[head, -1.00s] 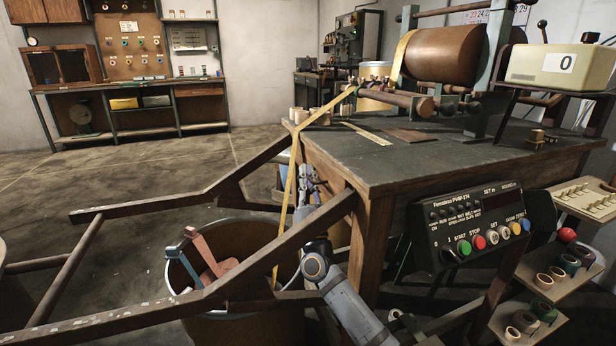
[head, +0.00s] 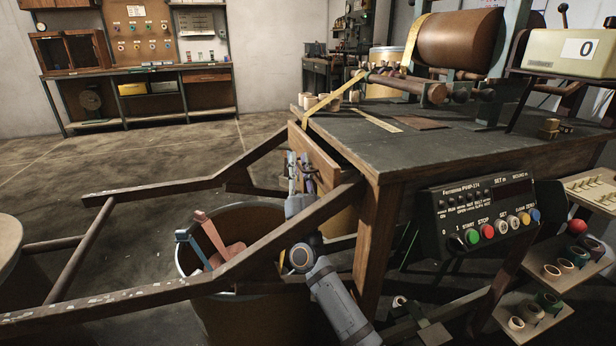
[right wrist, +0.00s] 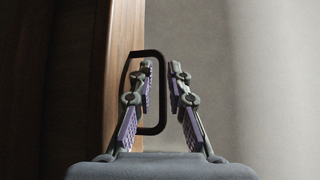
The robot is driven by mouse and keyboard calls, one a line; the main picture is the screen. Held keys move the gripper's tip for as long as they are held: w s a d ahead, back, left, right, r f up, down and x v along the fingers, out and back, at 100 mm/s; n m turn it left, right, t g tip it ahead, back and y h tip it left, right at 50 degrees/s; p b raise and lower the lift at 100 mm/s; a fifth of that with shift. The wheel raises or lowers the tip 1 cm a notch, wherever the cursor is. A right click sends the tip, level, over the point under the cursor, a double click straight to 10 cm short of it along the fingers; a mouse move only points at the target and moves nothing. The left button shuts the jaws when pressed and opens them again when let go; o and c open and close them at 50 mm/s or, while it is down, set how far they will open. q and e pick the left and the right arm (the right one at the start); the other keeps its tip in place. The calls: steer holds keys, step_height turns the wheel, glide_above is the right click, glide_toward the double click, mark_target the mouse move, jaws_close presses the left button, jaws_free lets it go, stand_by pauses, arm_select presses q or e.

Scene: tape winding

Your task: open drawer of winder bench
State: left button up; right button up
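The winder bench (head: 450,150) fills the right of the head view. The wooden drawer front (head: 313,152) shows below its left top edge and seems to stand a little out from the bench. My right gripper (head: 298,168) is at this front, partly behind a wooden beam. In the right wrist view, the dark loop handle (right wrist: 150,132) is on the wooden face (right wrist: 122,40). The fingers of my right gripper (right wrist: 162,78) are apart, one on each side of the handle's outer bar, with gaps showing. My left gripper is not in view.
A wooden beam frame (head: 150,190) runs across the left and front. A large bin (head: 240,312) stands below it. A control box (head: 485,215) hangs at the bench's right front. Yellow tape (head: 335,97) runs onto the bench's left edge. Open floor lies left.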

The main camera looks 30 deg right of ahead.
mark_target(315, 162)
steer(key=d, duration=0.2)
steer(key=s+d, duration=0.1)
steer(key=d, duration=0.1)
steer(key=p+v, duration=0.1)
steer(key=v, duration=0.8)
steer(key=shift+s+d+f+p, duration=0.15)
steer(key=shift+s+p, duration=0.05)
steer(key=shift+p, duration=0.1)
steer(key=w+n+g+y+p, duration=0.2)
steer(key=w+n+y+p, duration=0.4)
steer(key=p, duration=1)
step_height(315, 162, down, 4)
steer(key=s+a+n+g+y+p, duration=0.25)
steer(key=n+g+p, duration=0.2)
steer(key=p, duration=0.85)
steer(key=s+a+f+m+g+y+p, duration=0.1)
steer(key=s+f+g+p, duration=0.4)
steer(key=s+p, duration=0.4)
steer(key=s+a+f+m+g+p, duration=0.1)
steer(key=s+f+g+p, duration=0.3)
steer(key=s+p, duration=0.6)
steer(key=shift+s+f+g+y, duration=0.35)
steer(key=shift+s+f+g, duration=0.1)
steer(key=shift+s, duration=0.3)
